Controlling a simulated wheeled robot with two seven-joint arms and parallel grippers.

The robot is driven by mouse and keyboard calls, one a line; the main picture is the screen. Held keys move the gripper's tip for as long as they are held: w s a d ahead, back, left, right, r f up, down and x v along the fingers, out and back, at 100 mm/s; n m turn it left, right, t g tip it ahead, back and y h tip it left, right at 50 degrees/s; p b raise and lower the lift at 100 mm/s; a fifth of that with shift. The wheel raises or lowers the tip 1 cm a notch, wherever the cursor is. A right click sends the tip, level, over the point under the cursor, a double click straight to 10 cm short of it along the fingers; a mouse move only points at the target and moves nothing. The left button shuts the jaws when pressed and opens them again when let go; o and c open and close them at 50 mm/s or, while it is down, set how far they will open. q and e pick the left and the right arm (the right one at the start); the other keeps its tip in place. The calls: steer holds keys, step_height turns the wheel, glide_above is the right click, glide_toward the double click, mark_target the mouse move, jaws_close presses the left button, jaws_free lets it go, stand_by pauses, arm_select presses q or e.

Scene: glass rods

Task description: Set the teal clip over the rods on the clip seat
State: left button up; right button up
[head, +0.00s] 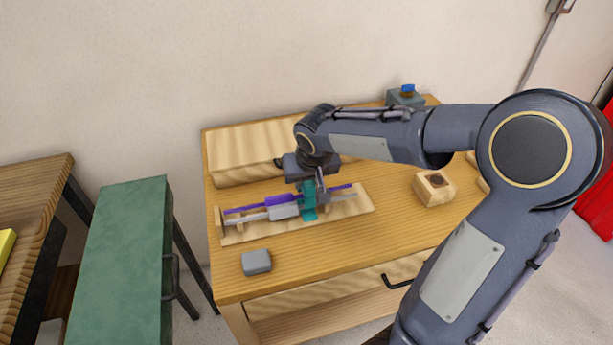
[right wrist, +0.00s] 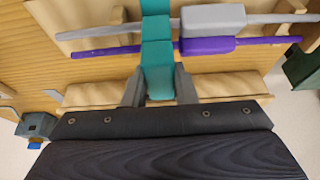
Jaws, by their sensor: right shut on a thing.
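The teal clip (head: 309,198) is between the fingers of my right gripper (head: 318,190), which is shut on it. In the right wrist view the clip (right wrist: 157,50) runs from between the fingertips (right wrist: 158,88) across both rods. The purple rod (head: 285,199) and the grey rod (head: 283,211) lie side by side on a pale wooden rack (head: 360,207). Each rod has a thicker block, beside the clip. I cannot tell whether the clip touches the rods, and the clip seat under it is hidden. My left gripper is not in view.
A grey block (head: 256,262) lies on the table (head: 330,255) in front of the rack. A pale wooden box (head: 240,146) stands behind it. A wooden block with a dark hole (head: 434,187) and a grey-blue holder (head: 405,98) stand to the right.

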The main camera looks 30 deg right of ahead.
steer(key=shift+f+b, duration=0.55)
steer(key=shift+f, duration=0.6)
stand_by(0.7)
steer(key=shift+f+b, duration=0.65)
steer(key=shift+b, duration=0.2)
steer(key=o, duration=0.7)
steer(key=p+v, duration=0.7)
steer(key=v, duration=0.4)
steer(key=shift+s, duration=0.15)
